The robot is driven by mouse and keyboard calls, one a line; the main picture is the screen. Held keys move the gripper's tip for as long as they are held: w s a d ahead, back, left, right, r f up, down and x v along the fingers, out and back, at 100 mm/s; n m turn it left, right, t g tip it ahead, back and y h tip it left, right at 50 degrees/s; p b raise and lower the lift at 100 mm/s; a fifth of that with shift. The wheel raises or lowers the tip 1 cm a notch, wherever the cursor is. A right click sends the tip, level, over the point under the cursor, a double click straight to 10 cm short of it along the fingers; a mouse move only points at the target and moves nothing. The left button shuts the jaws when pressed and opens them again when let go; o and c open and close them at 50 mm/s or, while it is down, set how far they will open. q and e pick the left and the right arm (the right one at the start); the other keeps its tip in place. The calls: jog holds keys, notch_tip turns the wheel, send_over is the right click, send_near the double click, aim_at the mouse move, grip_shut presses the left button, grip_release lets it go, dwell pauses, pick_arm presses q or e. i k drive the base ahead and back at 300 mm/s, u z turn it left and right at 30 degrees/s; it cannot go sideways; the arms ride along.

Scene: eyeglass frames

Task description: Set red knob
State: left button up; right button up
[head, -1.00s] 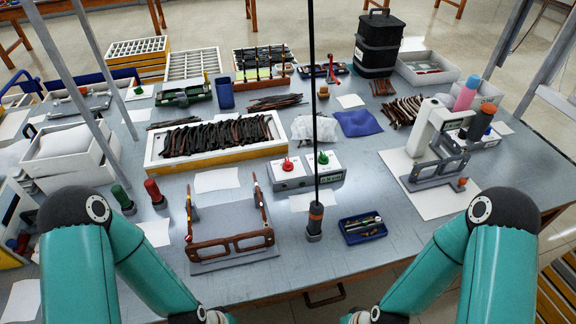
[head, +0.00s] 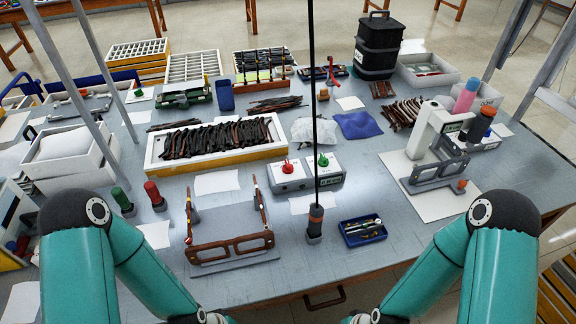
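A red knob (head: 287,167) sits on the left part of a light grey control box (head: 292,182) in the middle of the table. A green knob (head: 323,160) sits on the right part of the same box. The knob's exact setting is too small to read. My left gripper (head: 200,317) is low at the bottom edge, left of centre, mostly cut off. My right gripper (head: 375,316) is low at the bottom edge, right of centre, also mostly cut off. Both are well in front of the box and apart from it.
A brown eyeglass frame (head: 232,246) stands on a grey mat in front of the box. A dark upright tool (head: 315,222) on a thin vertical rod stands near the box. A blue tray (head: 363,231) lies to the right. A wide tray (head: 160,165) of dark temples lies behind left.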

aim_at(287, 168)
jog(key=u, duration=1.3)
jog(key=i, duration=0.1)
jog(key=z, duration=2.85)
jog(key=k, duration=1.3)
jog(key=u, duration=0.4)
